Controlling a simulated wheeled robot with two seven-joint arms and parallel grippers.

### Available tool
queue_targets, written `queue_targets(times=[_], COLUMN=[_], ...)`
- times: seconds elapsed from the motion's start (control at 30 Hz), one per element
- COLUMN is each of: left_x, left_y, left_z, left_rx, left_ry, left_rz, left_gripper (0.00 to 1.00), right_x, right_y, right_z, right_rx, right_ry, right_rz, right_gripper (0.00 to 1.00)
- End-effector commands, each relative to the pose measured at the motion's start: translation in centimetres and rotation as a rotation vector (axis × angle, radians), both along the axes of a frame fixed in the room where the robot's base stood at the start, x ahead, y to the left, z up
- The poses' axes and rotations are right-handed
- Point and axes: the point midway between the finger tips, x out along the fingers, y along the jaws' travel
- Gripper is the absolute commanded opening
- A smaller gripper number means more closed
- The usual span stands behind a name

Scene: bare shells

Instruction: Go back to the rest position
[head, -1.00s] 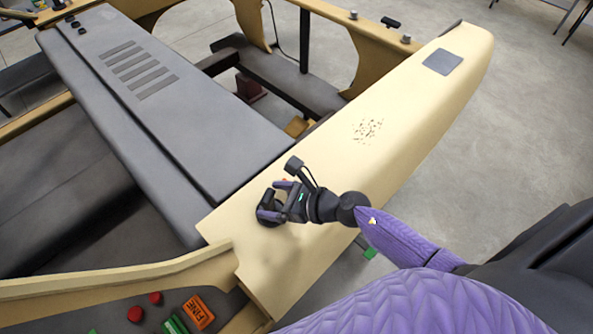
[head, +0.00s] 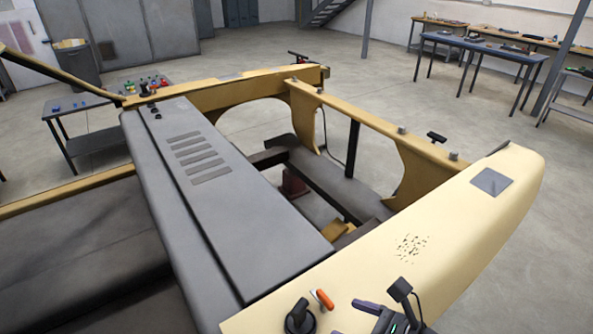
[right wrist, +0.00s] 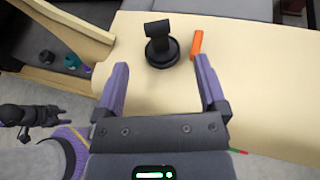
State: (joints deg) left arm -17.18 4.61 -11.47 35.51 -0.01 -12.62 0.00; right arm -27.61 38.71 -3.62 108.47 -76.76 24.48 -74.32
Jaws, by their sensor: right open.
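My right gripper (head: 374,312) shows only partly at the bottom edge of the head view, above the cream panel. In the right wrist view my right gripper (right wrist: 161,82) is open, with its two purple fingers wide apart and nothing between them. A black knob-like piece (right wrist: 160,48) stands on the panel beyond the fingertips; it also shows in the head view (head: 299,318). An orange-handled piece (right wrist: 196,43) lies beside it. What looks like my left gripper (right wrist: 48,114) is at the left of the right wrist view, too small to judge its jaws. The head view does not show it.
The cream panel (head: 470,222) borders a shell with a long grey slatted panel (head: 205,190) and an open bay. A side table (head: 95,140) with small coloured parts stands at the left. Workbenches (head: 480,50) stand at the back right. The floor between is clear.

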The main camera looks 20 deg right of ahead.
Motion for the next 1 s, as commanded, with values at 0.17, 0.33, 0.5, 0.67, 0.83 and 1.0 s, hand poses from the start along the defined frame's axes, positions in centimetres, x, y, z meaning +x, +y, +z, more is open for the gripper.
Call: queue_targets(times=[0.17,0.33,0.5,0.67,0.83,1.0], left_x=[0.0,0.0,0.0,0.0,-0.1,-0.2], left_y=[-0.1,-0.1,-0.1,-0.1,0.0,0.0], left_z=[0.0,0.0,0.0,0.0,-4.7,-9.1], left_rx=[-0.002,-0.001,-0.001,-0.001,0.001,0.001], left_ry=[0.0,0.0,0.0,-0.001,0.002,0.005], left_rz=[0.001,0.001,0.0,0.0,-0.001,-0.003], left_gripper=[0.59,0.59,0.59,0.59,0.59,0.59], right_x=[3.3,0.3,-5.0,-10.6,-9.7,-10.3], right_y=[-2.4,-5.1,-2.1,3.1,2.8,2.7], right_z=[5.5,3.0,-0.2,-0.8,-11.5,-22.1], right_rx=[0.836,1.627,2.049,-1.761,-1.733,-1.69], right_ry=[0.106,0.397,0.714,-0.83,-0.811,-0.803], right_rz=[-0.727,-1.424,-1.981,2.042,2.092,2.131], right_gripper=[0.91,0.91,0.91,0.91,0.91,0.91])
